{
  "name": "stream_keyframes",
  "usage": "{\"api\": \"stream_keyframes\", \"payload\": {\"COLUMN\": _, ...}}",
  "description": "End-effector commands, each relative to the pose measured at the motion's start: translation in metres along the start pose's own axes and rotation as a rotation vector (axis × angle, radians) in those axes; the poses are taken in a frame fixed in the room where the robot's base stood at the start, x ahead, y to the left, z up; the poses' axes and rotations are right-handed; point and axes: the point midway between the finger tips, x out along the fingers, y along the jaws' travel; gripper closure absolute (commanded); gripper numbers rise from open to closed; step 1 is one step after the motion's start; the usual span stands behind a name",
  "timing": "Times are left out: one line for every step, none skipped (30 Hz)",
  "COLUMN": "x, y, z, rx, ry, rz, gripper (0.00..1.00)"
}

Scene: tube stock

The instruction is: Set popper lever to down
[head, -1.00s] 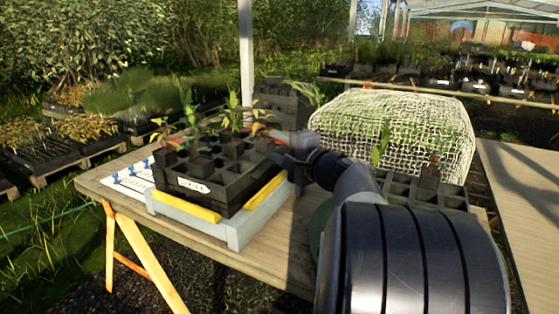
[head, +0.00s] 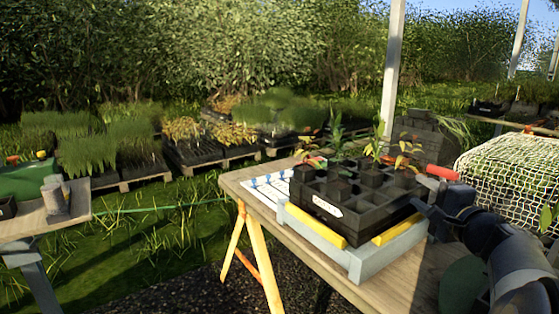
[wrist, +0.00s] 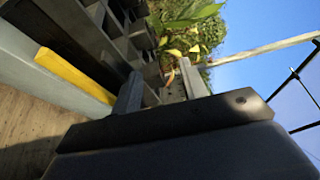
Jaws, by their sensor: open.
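The popper is a pale grey base (head: 368,266) with yellow bars (head: 314,224) on the wooden bench. A black cell tray (head: 352,212) with a white label and several seedlings sits on it. A red handle-like part (head: 442,172), perhaps the lever, sticks out behind the tray's right end; its full shape and position are unclear. My gripper (head: 424,203) is at the tray's right end, just in front of and below the red part. In the wrist view my gripper (wrist: 160,88) is open, its fingers beside the tray's dark wall; I cannot tell whether they touch.
A white sheet with blue marks (head: 268,187) lies left of the popper. A netted mound (head: 510,170) stands to the right, and a dark stack of trays (head: 420,138) behind. A second bench (head: 40,222) is at far left. Gravel and grass lie between the benches.

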Motion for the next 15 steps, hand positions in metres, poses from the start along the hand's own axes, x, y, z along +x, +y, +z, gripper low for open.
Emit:
{"api": "stream_keyframes", "payload": {"x": 0.001, "y": 0.015, "z": -0.001, "rx": 0.004, "ry": 0.0, "rz": 0.002, "gripper": 0.59}}
{"api": "stream_keyframes", "payload": {"x": 0.001, "y": 0.021, "z": -0.001, "rx": 0.005, "ry": 0.0, "rz": 0.002, "gripper": 0.59}}
{"api": "stream_keyframes", "payload": {"x": 0.001, "y": 0.028, "z": -0.001, "rx": 0.004, "ry": -0.001, "rz": 0.002, "gripper": 0.59}}
{"api": "stream_keyframes", "payload": {"x": 0.001, "y": 0.033, "z": -0.002, "rx": 0.004, "ry": -0.001, "rz": 0.001, "gripper": 0.59}}
{"api": "stream_keyframes", "payload": {"x": 0.001, "y": 0.037, "z": -0.002, "rx": 0.003, "ry": -0.001, "rz": 0.001, "gripper": 0.59}}
{"api": "stream_keyframes", "payload": {"x": 0.001, "y": 0.043, "z": -0.002, "rx": 0.004, "ry": -0.002, "rz": 0.002, "gripper": 0.59}}
{"api": "stream_keyframes", "payload": {"x": 0.001, "y": 0.047, "z": -0.002, "rx": 0.003, "ry": -0.001, "rz": 0.002, "gripper": 0.59}}
{"api": "stream_keyframes", "payload": {"x": 0.001, "y": 0.051, "z": -0.003, "rx": 0.003, "ry": -0.001, "rz": 0.001, "gripper": 0.59}}
{"api": "stream_keyframes", "payload": {"x": 0.002, "y": 0.055, "z": -0.003, "rx": 0.004, "ry": -0.001, "rz": 0.001, "gripper": 0.59}}
{"api": "stream_keyframes", "payload": {"x": 0.002, "y": 0.057, "z": -0.003, "rx": 0.003, "ry": -0.001, "rz": 0.001, "gripper": 0.59}}
{"api": "stream_keyframes", "payload": {"x": 0.002, "y": 0.052, "z": -0.003, "rx": 0.003, "ry": -0.001, "rz": 0.001, "gripper": 0.59}}
{"api": "stream_keyframes", "payload": {"x": 0.002, "y": 0.05, "z": -0.003, "rx": 0.006, "ry": -0.001, "rz": 0.002, "gripper": 0.59}}
{"api": "stream_keyframes", "payload": {"x": 0.002, "y": 0.05, "z": -0.003, "rx": 0.008, "ry": -0.001, "rz": 0.003, "gripper": 0.59}}
{"api": "stream_keyframes", "payload": {"x": 0.002, "y": 0.05, "z": -0.004, "rx": 0.009, "ry": -0.001, "rz": 0.004, "gripper": 0.59}}
{"api": "stream_keyframes", "payload": {"x": 0.002, "y": 0.05, "z": -0.004, "rx": 0.01, "ry": -0.001, "rz": 0.004, "gripper": 0.59}}
